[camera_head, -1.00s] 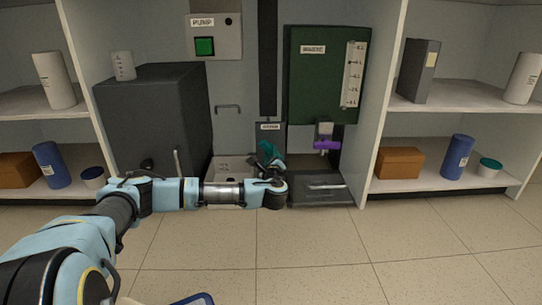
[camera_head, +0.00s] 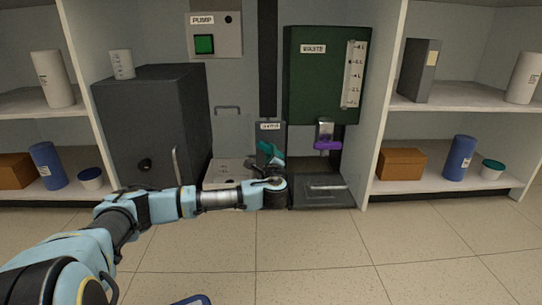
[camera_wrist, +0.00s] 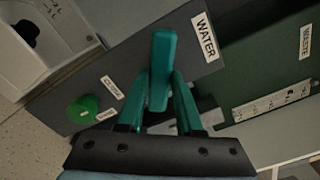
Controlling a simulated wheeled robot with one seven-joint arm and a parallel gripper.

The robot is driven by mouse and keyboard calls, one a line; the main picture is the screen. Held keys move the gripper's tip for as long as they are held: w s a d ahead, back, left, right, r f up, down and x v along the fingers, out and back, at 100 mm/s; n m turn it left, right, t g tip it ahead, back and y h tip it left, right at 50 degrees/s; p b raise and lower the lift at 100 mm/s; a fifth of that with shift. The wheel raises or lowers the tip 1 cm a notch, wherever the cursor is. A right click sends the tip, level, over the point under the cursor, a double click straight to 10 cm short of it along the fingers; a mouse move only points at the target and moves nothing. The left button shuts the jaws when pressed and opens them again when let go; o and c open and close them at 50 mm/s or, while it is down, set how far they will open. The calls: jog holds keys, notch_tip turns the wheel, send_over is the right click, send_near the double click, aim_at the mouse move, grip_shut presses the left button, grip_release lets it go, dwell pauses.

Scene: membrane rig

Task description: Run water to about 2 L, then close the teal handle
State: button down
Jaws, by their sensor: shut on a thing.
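The teal handle (camera_wrist: 162,70) stands between the teal fingers of my gripper (camera_wrist: 160,95), which is shut on it. It sits in front of a dark grey panel labelled WATER (camera_wrist: 203,36). In the head view my gripper (camera_head: 271,156) is at the front of the small WATER housing (camera_head: 271,133), low in the middle of the rig. The fingers and handle share a colour there and are hard to tell apart. No water stream or level can be made out.
A green WASTE tank (camera_head: 306,85) with a white scale (camera_head: 353,75) hangs to the right, above a purple handle (camera_head: 327,146). A PUMP box (camera_head: 214,34) with a green button is above left. A dark grey cabinet (camera_head: 150,120) stands left. A green round knob (camera_wrist: 82,108) shows in the wrist view.

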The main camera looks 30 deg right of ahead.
jog(key=shift+f+n+b, duration=0.2)
jog(key=shift+n+b, duration=0.8)
jog(key=shift+b, duration=0.3)
jog(key=shift+r+n+b, duration=0.15)
jog(key=shift+n+b, duration=0.15)
jog(key=shift+n, duration=0.1)
dwell(6.3)
